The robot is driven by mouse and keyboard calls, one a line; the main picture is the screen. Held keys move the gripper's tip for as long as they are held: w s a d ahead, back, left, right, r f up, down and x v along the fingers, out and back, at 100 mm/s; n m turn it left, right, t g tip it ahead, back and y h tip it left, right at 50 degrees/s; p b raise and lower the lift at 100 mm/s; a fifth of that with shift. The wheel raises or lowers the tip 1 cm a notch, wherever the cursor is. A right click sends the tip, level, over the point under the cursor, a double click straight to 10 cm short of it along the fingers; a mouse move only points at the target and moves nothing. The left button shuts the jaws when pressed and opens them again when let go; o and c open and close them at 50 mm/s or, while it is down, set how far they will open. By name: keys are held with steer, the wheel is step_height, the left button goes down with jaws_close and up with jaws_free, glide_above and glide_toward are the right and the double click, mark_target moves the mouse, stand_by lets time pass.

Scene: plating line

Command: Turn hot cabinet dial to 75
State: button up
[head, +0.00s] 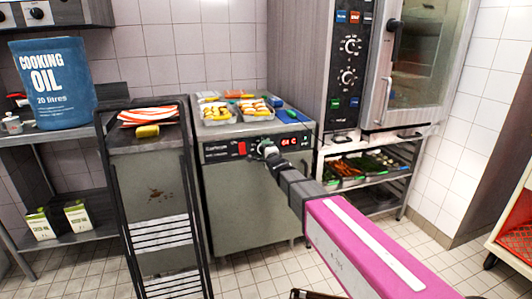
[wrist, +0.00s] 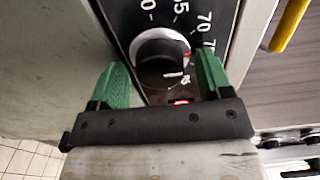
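The hot cabinet (head: 250,200) stands in the middle of the head view, with a black control panel across its upper front. A red display (head: 288,142) on it appears to read 64 C. In the wrist view, the dial (wrist: 160,50) is a dark knob with a pale ring and a white mark near its lower right. Printed numbers around it include 70; others are cut off or partly hidden by a finger. My gripper (wrist: 162,68) has its green fingers on either side of the dial, with visible gaps. In the head view, my gripper (head: 268,150) covers the dial.
Food trays (head: 217,112) and a green item (head: 292,114) sit on the cabinet top. A dark rack (head: 160,215) stands close on the left, with a striped cloth (head: 150,115) on top. A tall oven (head: 400,65) stands at the right.

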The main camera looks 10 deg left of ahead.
steer(key=shift+s, duration=0.1)
steer(key=v, duration=1)
steer(key=shift+s+d, duration=0.2)
steer(key=shift+d, duration=0.05)
steer(key=s+d+f+n+g+h, duration=0.1)
steer(key=d+f+n+g+h, duration=0.2)
steer(key=d+f, duration=0.6)
steer(key=d+f+n+g+h, duration=0.25)
steer(key=d+f+h, duration=0.25)
steer(key=d, duration=0.8)
steer(key=s+d+f+n+g, duration=0.3)
steer(key=s+d+f+g, duration=0.1)
steer(key=s+d, duration=0.3)
steer(key=s+d+f+n+g+h, duration=0.1)
steer(key=s+d+f+n+g, duration=0.2)
steer(key=s+d+g, duration=0.3)
steer(key=s+d+f, duration=0.1)
steer(key=s+d, duration=0.1)
steer(key=d, duration=0.1)
steer(key=shift+d+f, duration=0.25)
steer(key=shift+f, duration=0.1)
